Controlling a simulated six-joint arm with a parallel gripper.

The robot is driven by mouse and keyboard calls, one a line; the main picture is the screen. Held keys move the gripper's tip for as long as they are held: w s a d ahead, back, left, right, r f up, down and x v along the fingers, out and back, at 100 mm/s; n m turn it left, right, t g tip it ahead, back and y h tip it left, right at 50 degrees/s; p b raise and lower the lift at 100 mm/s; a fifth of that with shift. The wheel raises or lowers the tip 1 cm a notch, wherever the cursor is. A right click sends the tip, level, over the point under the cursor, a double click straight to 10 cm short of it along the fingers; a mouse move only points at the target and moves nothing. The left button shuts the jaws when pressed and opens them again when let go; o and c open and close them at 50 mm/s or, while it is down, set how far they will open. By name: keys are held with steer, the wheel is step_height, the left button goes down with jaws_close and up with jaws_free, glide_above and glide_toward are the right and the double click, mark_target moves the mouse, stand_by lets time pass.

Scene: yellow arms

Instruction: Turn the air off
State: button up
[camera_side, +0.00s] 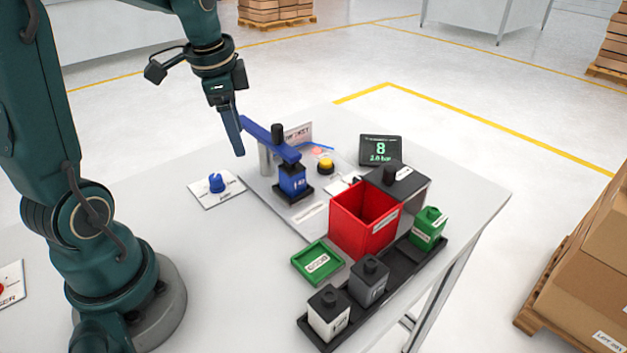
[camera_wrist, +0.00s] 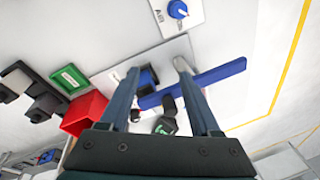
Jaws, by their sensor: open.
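The air valve is a blue knob (camera_side: 217,183) on a white labelled plate (camera_side: 232,193), lying on the table left of the blue press fixture. In the wrist view the knob (camera_wrist: 178,9) is at the top edge, beyond my fingertips, with "AIR" printed beside it. I cannot tell its exact turn position. A small dark display (camera_side: 380,150) reads 8 and 2.0 bar. My gripper (camera_side: 238,150) is open and empty, pointing down above the table, higher than the knob and apart from it. In the wrist view its two fingers (camera_wrist: 157,67) stand apart.
The fixture's blue bar (camera_side: 268,139) and blue block (camera_side: 293,181) stand close to the right of my gripper. The table left of the knob is clear.

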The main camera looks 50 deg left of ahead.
steer(key=n+g+h, duration=0.1)
steer(key=n+g, duration=0.1)
glide_above(215, 176)
steer(key=f, duration=0.6)
steer(key=shift+w+d+f, duration=0.15)
steer(key=shift+w+f, duration=0.05)
steer(key=shift+w, duration=0.05)
steer(key=shift+s+f, duration=0.25)
steer(key=shift+f, duration=2.4)
jaws_close()
